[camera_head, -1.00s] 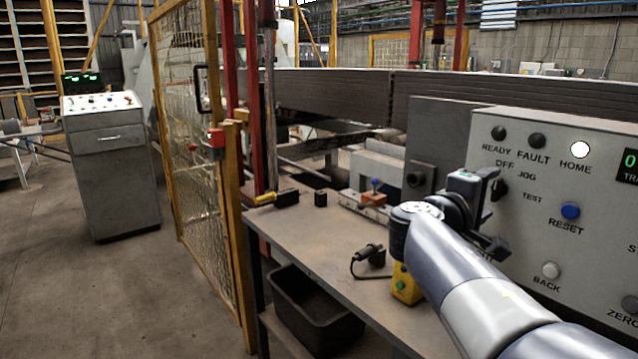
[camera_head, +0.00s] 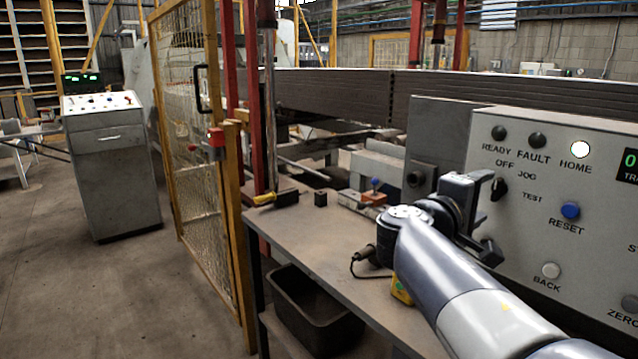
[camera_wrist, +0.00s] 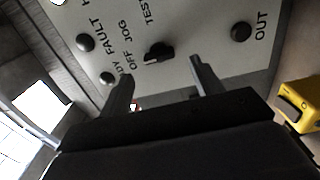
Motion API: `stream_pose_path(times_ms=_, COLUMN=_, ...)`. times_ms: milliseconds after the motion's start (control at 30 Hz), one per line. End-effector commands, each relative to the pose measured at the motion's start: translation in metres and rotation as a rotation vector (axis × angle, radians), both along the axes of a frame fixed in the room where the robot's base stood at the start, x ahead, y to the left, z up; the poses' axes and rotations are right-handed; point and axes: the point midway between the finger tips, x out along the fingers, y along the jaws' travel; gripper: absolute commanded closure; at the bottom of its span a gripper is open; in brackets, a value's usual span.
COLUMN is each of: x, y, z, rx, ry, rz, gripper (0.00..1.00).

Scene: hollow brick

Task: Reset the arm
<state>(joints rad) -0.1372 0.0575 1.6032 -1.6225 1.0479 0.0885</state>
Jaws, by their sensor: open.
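A grey control panel (camera_head: 600,215) fills the right of the head view. It bears a blue button marked RESET (camera_head: 570,210), a lit white lamp marked HOME (camera_head: 580,149) and dark READY and FAULT lamps. My gripper (camera_head: 492,218) is open and empty in front of the panel's left part, left of the RESET button. In the wrist view my two fingers (camera_wrist: 162,72) stand apart, with the black selector knob (camera_wrist: 158,51) of OFF, JOG and TEST beyond the gap between them. The RESET button is not visible in the wrist view.
A workbench (camera_head: 310,235) below holds a yellow-handled tool, a black block, a red and grey fixture and a black corded device (camera_head: 363,256). My arm partly hides a yellow box (camera_head: 400,290). A mesh fence (camera_head: 190,130) and a console (camera_head: 112,165) stand left.

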Motion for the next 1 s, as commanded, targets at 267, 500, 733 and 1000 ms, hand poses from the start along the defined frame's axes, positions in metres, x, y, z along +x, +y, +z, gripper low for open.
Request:
stream_pose_path(times_ms=267, x=0.030, y=-0.040, z=-0.001, rx=0.006, ry=-0.008, rz=-0.003, gripper=0.38)
stream_pose_path(times_ms=500, x=0.028, y=-0.037, z=0.000, rx=0.138, ry=-0.177, rz=0.001, gripper=0.38)
stream_pose_path(times_ms=733, x=0.028, y=-0.036, z=0.001, rx=0.255, ry=-0.327, rz=0.000, gripper=0.38)
stream_pose_path(times_ms=1000, x=0.028, y=-0.037, z=0.002, rx=0.383, ry=-0.490, rz=0.001, gripper=0.38)
